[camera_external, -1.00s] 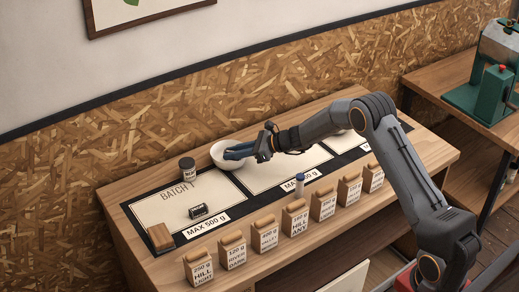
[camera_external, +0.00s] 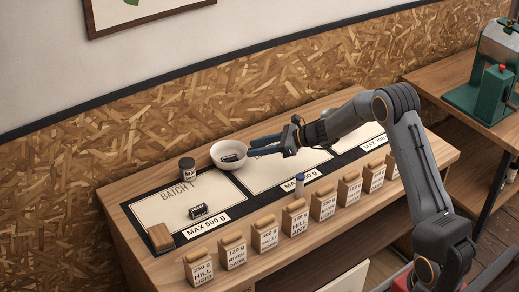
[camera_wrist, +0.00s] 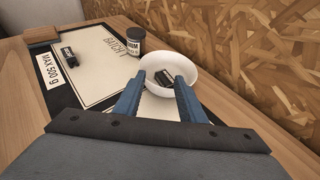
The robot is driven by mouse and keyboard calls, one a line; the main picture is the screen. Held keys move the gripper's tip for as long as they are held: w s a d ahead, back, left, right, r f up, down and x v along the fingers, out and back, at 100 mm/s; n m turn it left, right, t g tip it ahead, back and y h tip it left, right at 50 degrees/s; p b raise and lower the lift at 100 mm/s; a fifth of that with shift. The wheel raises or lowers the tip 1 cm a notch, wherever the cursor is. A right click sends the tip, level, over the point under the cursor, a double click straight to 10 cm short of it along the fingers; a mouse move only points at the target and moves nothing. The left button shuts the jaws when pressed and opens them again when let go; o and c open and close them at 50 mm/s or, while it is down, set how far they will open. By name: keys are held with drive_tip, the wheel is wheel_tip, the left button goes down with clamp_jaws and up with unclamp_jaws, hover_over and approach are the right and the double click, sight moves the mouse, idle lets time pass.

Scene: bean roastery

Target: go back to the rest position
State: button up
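My gripper (camera_external: 251,146) is open and empty, just right of the white bowl (camera_external: 219,148) in the external view. In the wrist view its two blue fingers (camera_wrist: 158,84) are spread apart, with the bowl (camera_wrist: 189,69) beyond and between them. A small dark item with a light label (camera_external: 232,158) lies in the bowl, and it also shows in the wrist view (camera_wrist: 164,78). The arm reaches over the table from the right.
Several labelled boxes (camera_external: 233,255) line the front edge.

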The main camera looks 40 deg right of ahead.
drive_tip(key=s+d+r+n+g+h+p, duration=0.1)
drive_tip(key=s+d+r+n+p, duration=0.1)
drive_tip(key=s+r, duration=0.35)
drive_tip(key=s+d+r+n+g+p, duration=0.1)
drive_tip(key=s+r+n+p, duration=0.15)
drive_tip(key=s, duration=0.55)
drive_tip(key=s+n+g+h, duration=0.1)
drive_tip(key=s+n, duration=0.2)
drive_tip(key=s, duration=0.3)
drive_tip(key=s+f+n+g+h+p, duration=0.1)
drive_tip(key=s+n, duration=0.2)
drive_tip(key=s, duration=0.3)
drive_tip(key=s+n+g+h, duration=0.1)
drive_tip(key=s+n, duration=0.2)
drive_tip(key=s, duration=0.3)
drive_tip(key=shift+s+a+f+g, duration=0.15)
drive_tip(key=shift+f+g, duration=0.25)
drive_tip(key=s+d+f+n+g+h+b, duration=0.2)
drive_tip(key=s+f+n+g+h+b, duration=0.3)
drive_tip(key=s+f+n, duration=0.85)
wheel_tip(320, 180, up, 18)
drive_tip(key=t+p, duration=0.3)
drive_tip(key=p, duration=1.2)
drive_tip(key=shift+f+t+h+p, duration=0.2)
drive_tip(key=shift+t+h+p, duration=0.1)
drive_tip(key=shift+o, duration=0.3)
drive_tip(key=shift+s+d, duration=0.1)
